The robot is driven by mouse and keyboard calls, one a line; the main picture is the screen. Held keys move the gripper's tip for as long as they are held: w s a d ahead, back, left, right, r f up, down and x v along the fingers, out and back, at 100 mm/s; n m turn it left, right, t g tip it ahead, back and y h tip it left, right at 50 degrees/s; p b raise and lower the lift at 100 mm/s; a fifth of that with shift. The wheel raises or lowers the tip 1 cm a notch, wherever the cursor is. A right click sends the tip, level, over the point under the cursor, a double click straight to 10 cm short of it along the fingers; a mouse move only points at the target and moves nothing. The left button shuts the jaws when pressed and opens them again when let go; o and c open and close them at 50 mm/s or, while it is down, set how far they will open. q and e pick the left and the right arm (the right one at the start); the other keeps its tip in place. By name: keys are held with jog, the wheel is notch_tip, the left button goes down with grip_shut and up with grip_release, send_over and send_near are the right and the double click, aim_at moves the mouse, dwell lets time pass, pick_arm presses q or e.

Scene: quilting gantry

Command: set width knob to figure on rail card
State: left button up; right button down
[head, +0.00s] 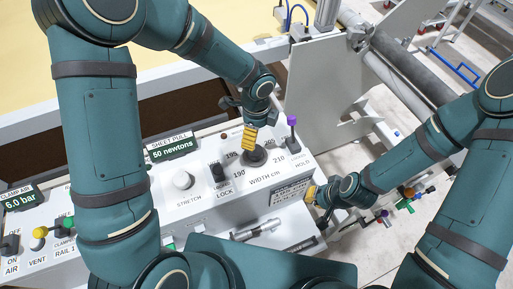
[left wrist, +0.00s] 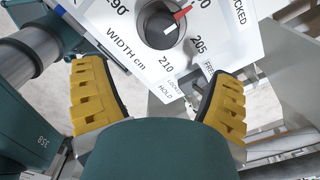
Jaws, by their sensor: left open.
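The width knob (head: 255,157) is dark and round on the white panel, marked WIDTH cm. In the left wrist view the knob (left wrist: 157,27) has a red-tipped pointer aimed up and right, toward a figure cut by the frame edge; 205 and 210 are legible. My left gripper (head: 249,137) is over the knob in the head view; in the left wrist view its yellow fingers (left wrist: 158,100) are apart, with nothing between them. A small printed card (head: 290,192) is on the panel front; its figure is too small to read. My right gripper (head: 312,193) is beside the card's right end.
Left of the knob are a black LOCK switch (head: 218,172) and a white STRETCH knob (head: 183,180). A purple-topped HOLD lever (head: 292,122) stands close on its right. A grey upright plate (head: 322,85) rises behind. A display (head: 172,147) reads 50 newtons.

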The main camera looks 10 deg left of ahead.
aim_at(256, 150)
pick_arm(q)
notch_tip(256, 150, down, 11)
jog(key=shift+w+r+b, duration=0.1)
jog(key=shift+b, duration=0.2)
jog(key=c, duration=1.2)
